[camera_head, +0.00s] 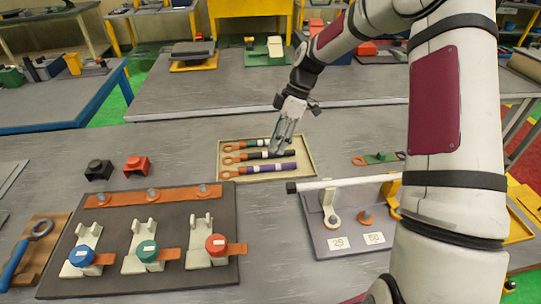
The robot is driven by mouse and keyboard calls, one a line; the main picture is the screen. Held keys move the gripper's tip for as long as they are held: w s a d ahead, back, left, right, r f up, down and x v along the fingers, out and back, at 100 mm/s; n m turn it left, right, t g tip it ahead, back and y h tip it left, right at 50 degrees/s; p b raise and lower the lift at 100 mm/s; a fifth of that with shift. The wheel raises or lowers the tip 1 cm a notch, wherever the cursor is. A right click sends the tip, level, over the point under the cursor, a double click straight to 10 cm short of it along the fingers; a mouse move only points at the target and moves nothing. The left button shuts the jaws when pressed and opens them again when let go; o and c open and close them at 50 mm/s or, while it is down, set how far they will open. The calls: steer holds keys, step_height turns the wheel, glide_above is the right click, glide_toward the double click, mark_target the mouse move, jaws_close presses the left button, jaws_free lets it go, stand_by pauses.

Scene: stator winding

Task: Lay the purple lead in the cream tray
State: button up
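The cream tray (312,170) lies flat on the grey bench, in the middle of the head view. The purple lead (262,170) lies in the tray's near part, with its copper ring end (228,174) to the left and a pale label on its body. A black lead (252,156) and a green lead (254,145) lie behind it, roughly parallel. My gripper (279,148) points down over the tray, and its fingers cover a bit of the black and green leads. No lead is visibly lifted in it. The gap between the fingertips is too small to tell.
A dark fixture board with blue, green and red terminals (147,251) stands front left. A grey plate with a white bar (340,183) is right of the tray. Black (98,170) and red (137,166) blocks sit to the left. The bench behind the tray is clear.

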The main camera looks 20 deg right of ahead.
steer(key=s+a+r+m+t+h, duration=0.2)
steer(key=s+r+m+h, duration=0.45)
steer(key=s+r, duration=1.1)
steer(key=s+r+m+t+y, duration=0.2)
steer(key=s+m, duration=0.7)
steer(key=s, duration=0.5)
steer(key=shift+a+r+t, duration=0.15)
steer(key=shift+r+t, duration=0.05)
steer(key=shift+t, duration=0.7)
steer(key=shift+s, duration=0.1)
